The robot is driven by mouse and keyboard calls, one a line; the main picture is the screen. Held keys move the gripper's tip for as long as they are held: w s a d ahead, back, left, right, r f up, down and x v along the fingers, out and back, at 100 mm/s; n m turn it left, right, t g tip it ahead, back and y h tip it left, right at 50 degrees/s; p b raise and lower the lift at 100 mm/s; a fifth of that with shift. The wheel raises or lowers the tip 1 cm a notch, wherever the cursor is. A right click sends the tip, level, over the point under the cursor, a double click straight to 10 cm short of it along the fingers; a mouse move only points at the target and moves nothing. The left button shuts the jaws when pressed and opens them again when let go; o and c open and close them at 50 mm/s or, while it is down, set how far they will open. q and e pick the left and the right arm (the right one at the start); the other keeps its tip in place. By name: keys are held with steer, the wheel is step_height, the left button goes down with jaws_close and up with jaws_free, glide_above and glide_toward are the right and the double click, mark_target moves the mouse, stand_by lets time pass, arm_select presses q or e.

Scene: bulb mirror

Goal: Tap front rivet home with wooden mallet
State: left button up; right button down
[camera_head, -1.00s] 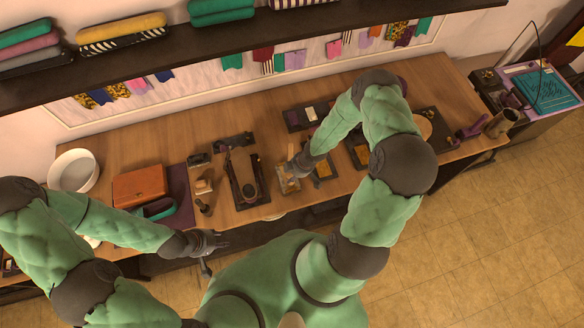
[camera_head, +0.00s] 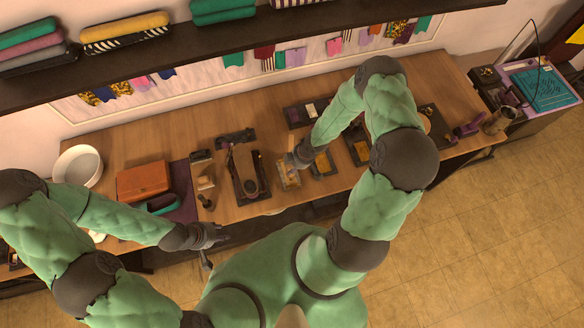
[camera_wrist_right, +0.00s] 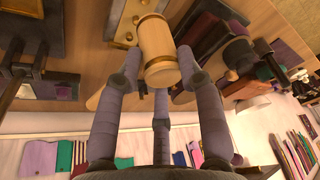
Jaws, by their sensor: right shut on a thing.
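The wooden mallet's pale barrel-shaped head (camera_wrist_right: 157,50) shows large in the right wrist view, between the grey fingers of my right gripper (camera_wrist_right: 155,78). These fingers are shut on the mallet.
A dark tray with a strap-like piece (camera_head: 248,172) lies left of my right gripper. An orange-brown box (camera_head: 144,181) and a white round bowl (camera_head: 78,167) stand further left. A mug (camera_head: 497,120) stands at the bench's right end. A shelf (camera_head: 200,48) of folded cloth runs above.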

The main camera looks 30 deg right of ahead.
steer(key=shift+w+d+r+b, duration=0.1)
steer(key=shift+w+r+b, duration=0.1)
steer(key=shift+r+b, duration=0.25)
step_height(320, 180, up, 4)
steer(key=shift+r+b, duration=0.1)
steer(key=shift+b, duration=0.8)
steer(key=shift+s+r, duration=0.2)
steer(key=shift+r, duration=0.55)
step_height(320, 180, down, 3)
steer(key=b, duration=0.3)
steer(key=shift+r, duration=0.2)
steer(key=shift+f, duration=0.15)
